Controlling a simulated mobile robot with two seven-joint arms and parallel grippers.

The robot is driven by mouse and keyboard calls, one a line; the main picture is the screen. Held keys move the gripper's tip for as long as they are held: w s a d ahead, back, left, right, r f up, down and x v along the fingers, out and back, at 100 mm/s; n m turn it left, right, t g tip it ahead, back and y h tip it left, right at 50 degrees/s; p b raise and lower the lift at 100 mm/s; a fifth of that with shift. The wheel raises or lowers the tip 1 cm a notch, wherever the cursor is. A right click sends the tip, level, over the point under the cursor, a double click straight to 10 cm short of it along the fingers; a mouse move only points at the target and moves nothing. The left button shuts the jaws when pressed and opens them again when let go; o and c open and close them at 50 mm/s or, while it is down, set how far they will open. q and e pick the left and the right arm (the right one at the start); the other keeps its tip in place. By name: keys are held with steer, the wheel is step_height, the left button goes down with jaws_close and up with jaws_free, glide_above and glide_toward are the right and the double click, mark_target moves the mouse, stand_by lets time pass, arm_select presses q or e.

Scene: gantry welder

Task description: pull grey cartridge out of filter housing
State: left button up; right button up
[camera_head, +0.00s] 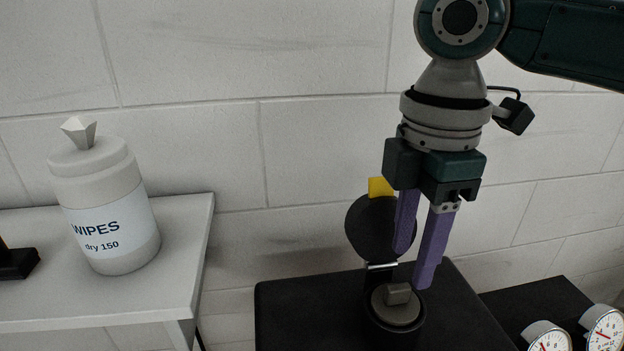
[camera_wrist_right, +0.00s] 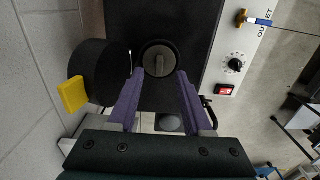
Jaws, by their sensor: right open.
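The grey cartridge (camera_head: 398,305) sits in the round black filter housing (camera_head: 372,322) on a black cabinet, its grey grip tab upright on top. In the right wrist view the cartridge (camera_wrist_right: 159,61) shows from above, inside the dark ring. The housing's round black lid (camera_head: 371,228), with a yellow tab (camera_head: 380,187), stands open at the back. My right gripper (camera_head: 414,268) is open and empty. Its purple fingers point down above the cartridge, apart from it. In the right wrist view the cartridge lies beyond and between the fingertips. My left gripper is not in view.
The black cabinet top (camera_head: 300,297) is otherwise clear. A white table (camera_head: 186,230) with a wipes canister (camera_head: 107,200) stands at the left. Gauges (camera_head: 603,328) are at the lower right. A block wall is close behind. A red switch (camera_wrist_right: 225,89) is on the cabinet panel.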

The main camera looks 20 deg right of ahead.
mark_target(404, 286)
steer(key=shift+f, duration=2.05)
jaws_close()
steer(key=shift+r, duration=0.2)
steer(key=shift+r+p, duration=3.6)
steer(key=shift+p, duration=0.85)
